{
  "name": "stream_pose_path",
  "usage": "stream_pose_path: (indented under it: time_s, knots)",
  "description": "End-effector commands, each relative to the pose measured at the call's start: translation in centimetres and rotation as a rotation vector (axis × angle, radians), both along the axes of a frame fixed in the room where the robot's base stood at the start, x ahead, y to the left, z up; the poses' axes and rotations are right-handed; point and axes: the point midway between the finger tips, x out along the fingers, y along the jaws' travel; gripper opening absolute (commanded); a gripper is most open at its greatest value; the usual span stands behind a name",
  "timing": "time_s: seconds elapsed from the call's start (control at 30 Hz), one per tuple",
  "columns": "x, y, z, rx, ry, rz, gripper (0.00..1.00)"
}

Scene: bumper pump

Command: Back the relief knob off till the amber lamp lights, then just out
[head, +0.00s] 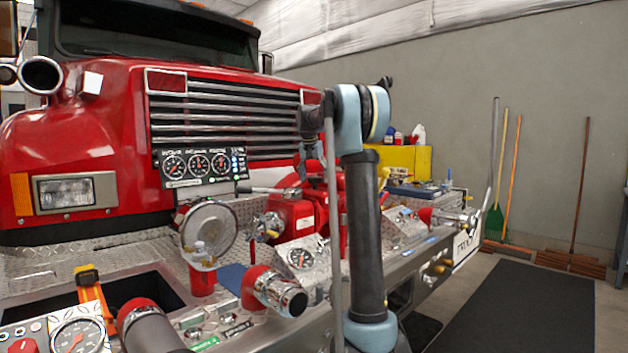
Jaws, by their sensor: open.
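My arm rises right of centre and bends over at the top. My gripper (304,168) hangs small and dark at its far end, in front of the grille; it seems to hold nothing, and its fingertips are hard to make out. No knob can be picked out for certain as the relief knob. A red knob (22,345) sits beside a gauge at the lower left corner. The gauge panel (205,167) in front of the grille has three dials and a column of small bluish-white lights. I see no clearly lit amber lamp. My arm hides part of the pump deck.
A red truck (105,150) fills the left. Its bumper deck carries red-and-chrome outlets (280,293), a small gauge plate (301,258), a red cup (202,280) and an orange-strapped tool (92,297). A yellow box (405,157) stands behind. A dark mat (515,305) lies clear at right.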

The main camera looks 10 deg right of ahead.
Motion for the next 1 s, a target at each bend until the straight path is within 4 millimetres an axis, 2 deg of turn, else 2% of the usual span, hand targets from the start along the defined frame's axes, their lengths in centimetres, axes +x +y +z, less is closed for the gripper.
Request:
stream_pose_path:
  time_s: [0.23,0.43,0.7,1.0]
  knots:
    - [0.02,0.0,-0.06,0.0,0.0,0.0,0.75]
    - [0.01,0.02,-0.04,0.0,0.0,0.0,0.3]
    - [0.0,0.01,-0.04,0.001,0.001,0.026,0.3]
    - [-0.07,-0.04,-0.06,0.001,0.001,0.223,0.3]
